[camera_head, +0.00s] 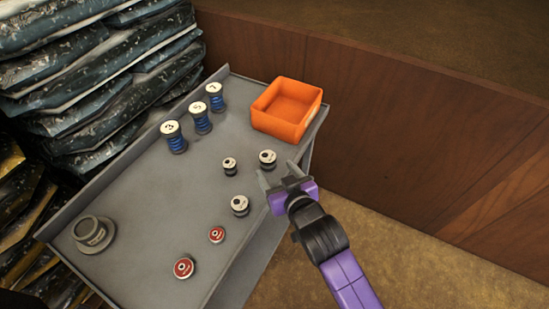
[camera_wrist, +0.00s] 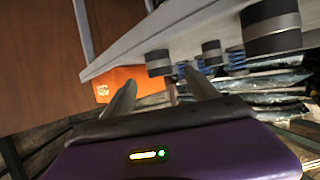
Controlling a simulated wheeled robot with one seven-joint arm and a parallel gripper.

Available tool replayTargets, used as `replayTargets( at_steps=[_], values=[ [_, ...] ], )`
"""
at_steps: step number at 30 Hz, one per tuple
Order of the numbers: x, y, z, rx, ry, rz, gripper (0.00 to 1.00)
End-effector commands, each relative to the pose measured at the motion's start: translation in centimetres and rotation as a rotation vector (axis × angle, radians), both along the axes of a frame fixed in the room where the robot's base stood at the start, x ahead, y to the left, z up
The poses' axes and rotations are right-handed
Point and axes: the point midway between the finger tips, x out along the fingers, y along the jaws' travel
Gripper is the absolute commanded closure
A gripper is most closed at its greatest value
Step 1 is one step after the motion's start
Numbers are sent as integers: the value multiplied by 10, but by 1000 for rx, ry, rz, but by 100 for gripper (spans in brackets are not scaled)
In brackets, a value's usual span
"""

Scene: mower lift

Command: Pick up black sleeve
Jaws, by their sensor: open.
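Three small black sleeves with white tops stand on the grey table: one beside my gripper (camera_head: 267,158), one to its left (camera_head: 229,166) and one nearer the front (camera_head: 240,206). My gripper (camera_head: 281,173) is open and empty at the table's right edge, close to the first sleeve. In the wrist view, which looks upside down, a black sleeve (camera_wrist: 158,63) shows beyond and between my open fingertips (camera_wrist: 158,82), apart from them. Two more black sleeves (camera_wrist: 270,28) (camera_wrist: 212,52) show to the right.
An orange bin (camera_head: 308,122) stands at the table's far right corner. Several blue spools (camera_head: 200,120) stand at the back. Two red-topped pieces (camera_head: 184,268) (camera_head: 216,235) and a grey flanged ring (camera_head: 93,234) are toward the front. The grey table (camera_head: 150,205) has a raised left edge.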

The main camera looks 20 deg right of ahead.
Motion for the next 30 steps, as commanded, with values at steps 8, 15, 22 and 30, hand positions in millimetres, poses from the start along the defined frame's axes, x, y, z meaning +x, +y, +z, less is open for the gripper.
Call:
replayTargets(
  at_steps=[8, 15, 22, 30],
  values=[
    [19, -2, -11, 10, 15, -8, 32],
    [44, -4, -19, 10, 15, -8, 32],
    [67, -5, -30, 10, 13, -7, 32],
    [70, -5, -31, 10, 12, -6, 32]
  ],
)
